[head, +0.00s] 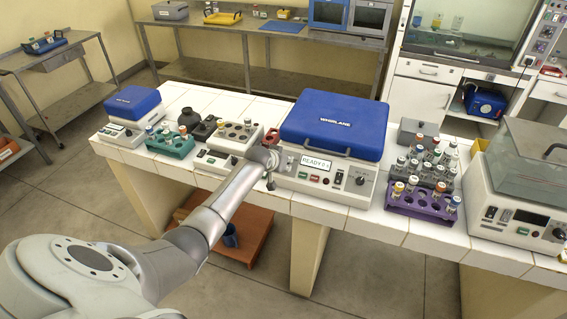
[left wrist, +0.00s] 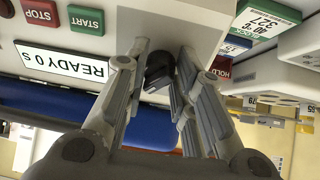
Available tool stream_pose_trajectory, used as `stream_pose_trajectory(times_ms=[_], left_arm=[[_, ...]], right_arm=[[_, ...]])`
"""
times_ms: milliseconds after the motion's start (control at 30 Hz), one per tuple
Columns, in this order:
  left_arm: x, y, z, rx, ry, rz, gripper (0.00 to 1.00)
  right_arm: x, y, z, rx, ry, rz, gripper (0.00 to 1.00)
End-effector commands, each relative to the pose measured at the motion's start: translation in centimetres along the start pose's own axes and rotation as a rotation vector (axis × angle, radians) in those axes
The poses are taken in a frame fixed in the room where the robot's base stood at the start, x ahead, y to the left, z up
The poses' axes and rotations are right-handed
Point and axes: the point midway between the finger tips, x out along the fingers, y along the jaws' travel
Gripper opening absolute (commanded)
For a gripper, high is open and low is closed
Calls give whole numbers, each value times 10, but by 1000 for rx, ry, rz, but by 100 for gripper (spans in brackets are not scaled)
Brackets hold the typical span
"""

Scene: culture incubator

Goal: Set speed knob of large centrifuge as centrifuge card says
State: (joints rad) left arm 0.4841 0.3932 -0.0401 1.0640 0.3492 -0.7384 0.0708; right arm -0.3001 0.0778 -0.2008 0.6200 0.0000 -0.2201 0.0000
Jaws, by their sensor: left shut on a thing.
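The large centrifuge (head: 334,125) has a closed blue lid marked WHIRLANE and a white front panel. Its display (head: 316,162) reads READY 0 s, and also shows upside down in the left wrist view (left wrist: 60,62). My left gripper (head: 270,178) is at the left end of this panel. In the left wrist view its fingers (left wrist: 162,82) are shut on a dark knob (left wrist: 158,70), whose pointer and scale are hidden. Another black knob (head: 360,180) is at the panel's right end. I cannot identify a readable centrifuge card. My right gripper is out of view.
A smaller blue-lidded device (head: 133,101), a teal tube rack (head: 170,146) and a white block with vials (head: 234,137) stand to the left. A purple rack (head: 423,205) and a clear-lidded bath (head: 520,185) stand to the right.

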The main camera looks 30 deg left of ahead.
Motion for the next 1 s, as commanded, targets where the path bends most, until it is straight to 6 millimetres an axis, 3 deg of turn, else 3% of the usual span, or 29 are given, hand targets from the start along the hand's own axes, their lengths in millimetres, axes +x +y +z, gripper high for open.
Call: stream_pose_trajectory(times_ms=[400, 1000], left_arm=[[1, -2, 1, 290, -18, 36, 0], [0, -1, 1, 386, -23, 50, 0]], right_arm=[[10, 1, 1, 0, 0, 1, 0], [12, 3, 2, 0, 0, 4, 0]])
